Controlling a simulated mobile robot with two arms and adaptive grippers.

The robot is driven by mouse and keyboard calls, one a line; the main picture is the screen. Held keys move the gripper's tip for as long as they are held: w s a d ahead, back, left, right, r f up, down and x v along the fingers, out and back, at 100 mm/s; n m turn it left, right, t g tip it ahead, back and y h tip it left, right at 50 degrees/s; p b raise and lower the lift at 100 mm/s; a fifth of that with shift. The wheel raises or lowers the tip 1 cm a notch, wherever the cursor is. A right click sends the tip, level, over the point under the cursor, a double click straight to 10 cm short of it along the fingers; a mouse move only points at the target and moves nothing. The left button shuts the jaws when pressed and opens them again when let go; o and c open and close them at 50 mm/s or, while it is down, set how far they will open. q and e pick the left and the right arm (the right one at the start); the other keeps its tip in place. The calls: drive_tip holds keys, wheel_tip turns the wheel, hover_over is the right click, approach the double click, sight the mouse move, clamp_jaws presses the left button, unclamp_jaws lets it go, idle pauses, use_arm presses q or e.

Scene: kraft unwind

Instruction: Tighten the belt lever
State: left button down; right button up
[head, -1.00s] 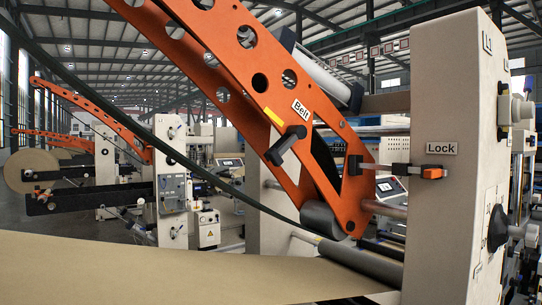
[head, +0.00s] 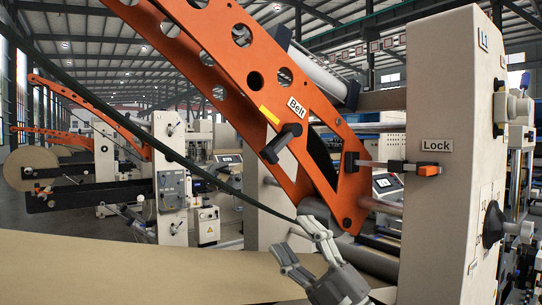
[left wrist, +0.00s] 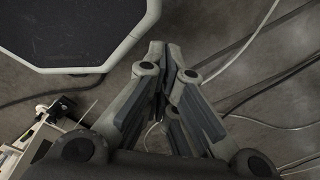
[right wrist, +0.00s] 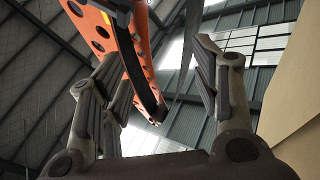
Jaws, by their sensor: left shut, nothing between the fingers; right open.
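The belt lever is a black handle (head: 281,143) on the orange arm (head: 225,70), just below the white "Belt" label (head: 297,107). My right gripper (head: 302,240) is open and empty at the lower middle of the head view, below the lever and apart from it. In the right wrist view my open right gripper (right wrist: 160,75) has the orange arm (right wrist: 125,45) beyond and between its fingers. My left gripper (left wrist: 163,60) is shut and empty over the grey floor in the left wrist view. It is outside the head view.
A "Lock" label (head: 437,145) and an orange-tipped latch (head: 428,169) are on the beige column (head: 445,220) at right. Brown paper (head: 130,265) spans the lower left. A dark belt (head: 130,135) runs diagonally across the left. Cables (left wrist: 270,65) lie on the floor.

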drive_tip(key=s+a+r+n+g+y, duration=0.2)
drive_tip(key=a+r+n+g, duration=0.3)
drive_tip(key=n, duration=0.3)
drive_tip(key=t+h, duration=0.2)
drive_tip(key=h, duration=0.8)
approach(273, 156)
drive_tip(key=shift+n, duration=0.5)
drive_tip(key=p+x, duration=0.3)
drive_tip(key=x, duration=0.1)
drive_tip(key=p+x, duration=0.3)
drive_tip(key=x, duration=0.2)
drive_tip(key=shift+w+r, duration=0.1)
drive_tip(key=shift+r, duration=0.15)
drive_tip(key=shift+p+x, duration=0.55)
drive_tip(key=shift+x, duration=0.35)
use_arm(q)
wheel_tip(273, 156, up, 7)
drive_tip(key=shift+d, duration=0.25)
use_arm(e)
drive_tip(key=shift+f, duration=0.2)
drive_tip(key=shift+c, duration=0.2)
clamp_jaws()
